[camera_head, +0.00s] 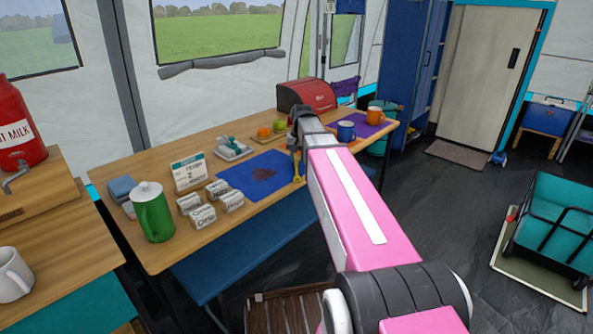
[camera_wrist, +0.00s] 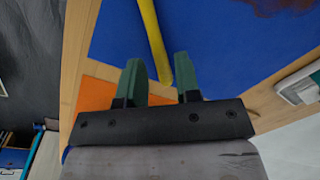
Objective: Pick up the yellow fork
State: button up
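The yellow fork (camera_head: 297,171) lies along the right edge of the blue mat (camera_head: 245,178) on the wooden table. In the wrist view, the yellow handle (camera_wrist: 152,38) runs down from the top edge, and its near end shows between my two green fingers. My gripper (camera_wrist: 159,64) is open, with a gap beside the handle, which is closer to the right finger. In the head view, my gripper (camera_head: 297,148) is over the fork's far end, and my arm hides part of the table there. Whether a finger touches the fork is unclear.
A red bread box (camera_head: 306,95), a blue mug (camera_head: 346,131) and an orange mug (camera_head: 375,115) stand beyond. A green pitcher (camera_head: 152,212) and several small boxes (camera_head: 203,216) stand left. An orange flat thing (camera_wrist: 93,96) lies near my left finger.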

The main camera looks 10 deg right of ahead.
jog(key=shift+a+f, duration=0.1)
jog(key=shift+f, duration=0.8)
grip_shut()
jog(key=shift+r, duration=0.1)
